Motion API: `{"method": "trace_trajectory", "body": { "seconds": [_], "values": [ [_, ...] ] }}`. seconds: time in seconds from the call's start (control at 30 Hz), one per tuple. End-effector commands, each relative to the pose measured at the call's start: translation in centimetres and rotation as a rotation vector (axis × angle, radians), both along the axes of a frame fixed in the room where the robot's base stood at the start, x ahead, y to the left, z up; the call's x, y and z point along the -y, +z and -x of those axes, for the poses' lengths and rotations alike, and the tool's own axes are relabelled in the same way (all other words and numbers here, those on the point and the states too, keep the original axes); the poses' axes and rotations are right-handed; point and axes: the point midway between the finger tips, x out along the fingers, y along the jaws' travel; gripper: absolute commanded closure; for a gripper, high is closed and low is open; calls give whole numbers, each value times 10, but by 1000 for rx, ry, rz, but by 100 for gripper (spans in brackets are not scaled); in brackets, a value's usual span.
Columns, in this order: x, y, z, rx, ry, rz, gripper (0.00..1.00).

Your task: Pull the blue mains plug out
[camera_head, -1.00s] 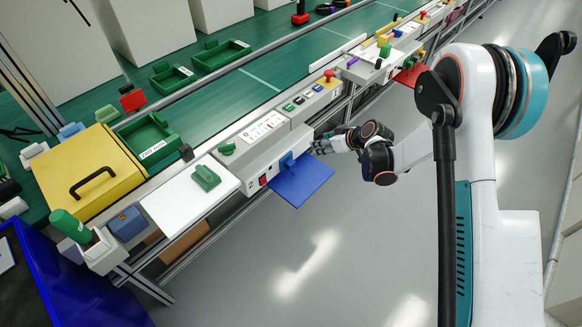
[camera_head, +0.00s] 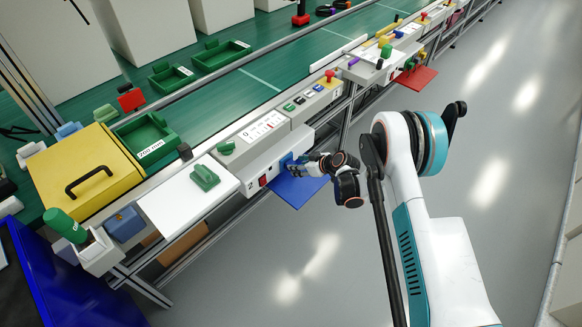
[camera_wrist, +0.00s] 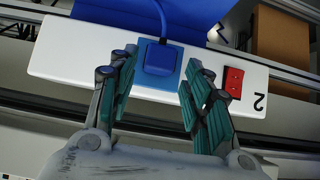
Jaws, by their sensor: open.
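The blue mains plug (camera_wrist: 161,57) sits in a blue socket plate (camera_wrist: 146,80) on the white panel front, with its blue cord (camera_wrist: 161,15) running away at the top of the wrist view. My gripper (camera_wrist: 158,72) is open, with one finger on each side of the plug and gaps visible to both. In the head view my gripper (camera_head: 296,168) is at the panel face, and the plug there is small and partly hidden by it.
A red rocker switch (camera_wrist: 234,82) and a figure 2 are beside the plug on the white panel (camera_wrist: 85,55). A blue flap (camera_head: 290,192) juts out below the panel.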

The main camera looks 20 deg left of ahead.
Motion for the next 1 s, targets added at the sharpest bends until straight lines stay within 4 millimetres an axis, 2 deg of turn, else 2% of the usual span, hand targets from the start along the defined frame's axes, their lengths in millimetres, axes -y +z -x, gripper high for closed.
{"method": "trace_trajectory", "body": {
  "seconds": [0.3,0.73,1.0],
  "values": [
    [-23,-21,-9,-1,0,-1,55],
    [-28,-25,-11,-1,-1,0,55],
    [-28,-25,-11,-1,-1,0,84]
  ]
}}
